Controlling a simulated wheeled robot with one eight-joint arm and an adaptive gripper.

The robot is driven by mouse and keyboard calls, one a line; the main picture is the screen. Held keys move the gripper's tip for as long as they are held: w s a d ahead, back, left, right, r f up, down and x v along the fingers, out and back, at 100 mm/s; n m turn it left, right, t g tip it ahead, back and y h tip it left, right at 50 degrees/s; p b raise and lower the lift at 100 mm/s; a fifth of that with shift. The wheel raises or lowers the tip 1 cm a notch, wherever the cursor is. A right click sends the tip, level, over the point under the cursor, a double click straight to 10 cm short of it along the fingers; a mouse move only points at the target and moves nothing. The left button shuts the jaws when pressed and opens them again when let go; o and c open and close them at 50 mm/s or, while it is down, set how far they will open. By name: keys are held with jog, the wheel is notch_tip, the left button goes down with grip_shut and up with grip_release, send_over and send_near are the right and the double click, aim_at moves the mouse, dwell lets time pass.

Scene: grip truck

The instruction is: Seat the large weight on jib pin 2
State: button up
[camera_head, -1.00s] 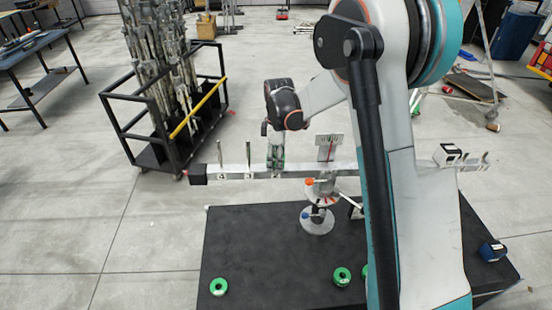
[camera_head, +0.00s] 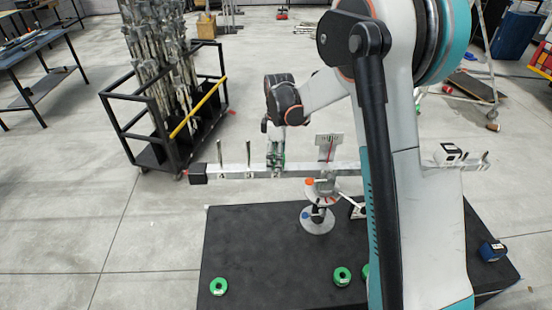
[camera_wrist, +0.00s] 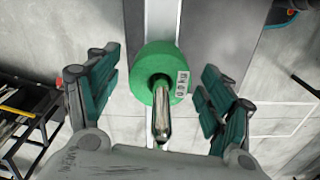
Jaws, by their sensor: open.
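A green ring-shaped weight (camera_wrist: 160,72) with a small printed label is around an upright metal pin (camera_wrist: 161,115) in the wrist view. It lies over the grey beam of the jib (camera_wrist: 162,15); whether it touches the beam fully I cannot tell. My gripper (camera_wrist: 158,88) is open, one finger on each side of the weight, with visible gaps. In the head view my gripper (camera_head: 276,155) is at the jib (camera_head: 232,171), inward of two bare pins, the outer (camera_head: 220,154) and the inner (camera_head: 248,154). The pin number is not readable.
Green weights, one at the left (camera_head: 218,286) and one nearer the middle (camera_head: 342,275), lie on the black table (camera_head: 265,245), with another partly behind my arm. A blue weight (camera_head: 492,250) lies at the right. A black cart (camera_head: 165,125) with metal parts stands behind.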

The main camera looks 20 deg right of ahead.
notch_tip(320, 180, up, 11)
jog(key=shift+d+f, duration=0.1)
jog(key=shift+d, duration=0.05)
dwell(0.4)
jog(key=shift+s, duration=0.1)
jog(key=shift+s+r, duration=0.2)
jog(key=s+r+m+t+b, duration=0.3)
jog(key=s+m+t+b, duration=0.5)
jog(key=s, duration=1.4)
jog(key=s+f+m, duration=0.5)
jog(key=s, duration=0.3)
jog(key=shift+f+m+g, duration=0.15)
jog(key=shift+m+g, duration=0.15)
jog(key=shift+g, duration=0.1)
